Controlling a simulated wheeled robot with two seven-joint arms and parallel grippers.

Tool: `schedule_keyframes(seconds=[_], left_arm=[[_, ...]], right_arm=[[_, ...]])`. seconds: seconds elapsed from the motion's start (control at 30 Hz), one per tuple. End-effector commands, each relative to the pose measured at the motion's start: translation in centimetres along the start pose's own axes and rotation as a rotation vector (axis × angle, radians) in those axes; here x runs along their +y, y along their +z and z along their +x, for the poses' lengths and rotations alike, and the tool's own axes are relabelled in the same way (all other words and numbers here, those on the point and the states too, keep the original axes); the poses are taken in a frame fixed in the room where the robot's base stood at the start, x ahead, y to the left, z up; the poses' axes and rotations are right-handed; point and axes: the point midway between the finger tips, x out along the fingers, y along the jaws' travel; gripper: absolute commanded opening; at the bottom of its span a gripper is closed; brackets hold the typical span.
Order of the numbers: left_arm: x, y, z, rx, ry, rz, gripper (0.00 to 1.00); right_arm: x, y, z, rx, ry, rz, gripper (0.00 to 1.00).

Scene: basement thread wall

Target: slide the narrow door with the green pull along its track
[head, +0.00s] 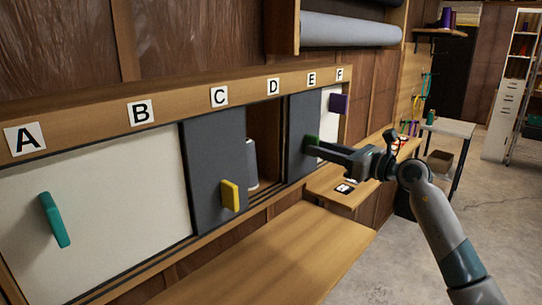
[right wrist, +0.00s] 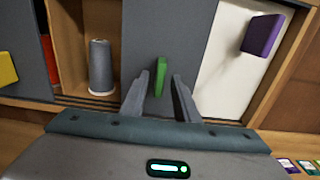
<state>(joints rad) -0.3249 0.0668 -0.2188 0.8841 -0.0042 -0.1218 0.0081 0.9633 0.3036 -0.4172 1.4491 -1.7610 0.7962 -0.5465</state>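The narrow dark grey door (head: 303,110) stands under the letter E, and its small green pull (head: 311,141) is partly hidden by my right gripper (head: 318,147). In the right wrist view the green pull (right wrist: 160,77) stands upright between the two fingers of the right gripper (right wrist: 162,85). The fingers are apart, with a gap to the right of the pull; the left finger is close to it, and I cannot tell whether it touches. The dark door (right wrist: 165,35) fills the middle of that view. My left gripper is not in view.
Left of the door is an open gap with a grey spool (head: 251,165). Beyond it are a grey door with a yellow pull (head: 230,196) and a white door with a teal pull (head: 55,219). A white door with a purple pull (head: 338,103) is on the right. A wooden ledge (head: 270,255) runs below.

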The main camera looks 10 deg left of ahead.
Motion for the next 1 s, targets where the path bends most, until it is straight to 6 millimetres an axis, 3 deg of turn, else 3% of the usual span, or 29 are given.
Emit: schedule_keyframes(seconds=[0.5,1.0], left_arm=[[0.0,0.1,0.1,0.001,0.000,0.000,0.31],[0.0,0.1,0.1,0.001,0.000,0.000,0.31]], right_arm=[[0.0,-0.1,-5.9,0.000,0.000,0.000,0.28],[0.0,0.0,-6.5,0.000,0.000,0.000,0.28]])
